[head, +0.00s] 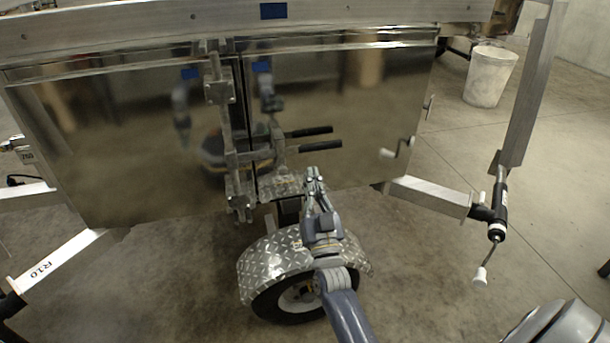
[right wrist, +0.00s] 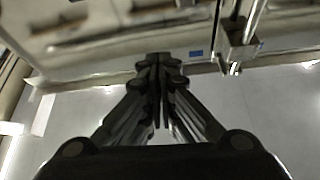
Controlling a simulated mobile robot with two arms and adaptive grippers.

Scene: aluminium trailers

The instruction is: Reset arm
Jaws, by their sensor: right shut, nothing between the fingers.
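My right gripper (head: 314,185) is in the middle of the head view, in front of the lower edge of the trailer's shiny metal doors (head: 120,130). It also shows in the right wrist view (right wrist: 158,62), with its fingers together and nothing between them. The right arm comes up from the bottom of the head view, in front of the wheel fender. My left gripper is not in the head view.
Door latch bars with two black handles (head: 318,145) stand just above the right gripper. A diamond-plate fender (head: 262,268) and tyre lie below. A crank jack (head: 497,210) hangs at the right. A white bin (head: 490,76) stands behind on clear concrete floor.

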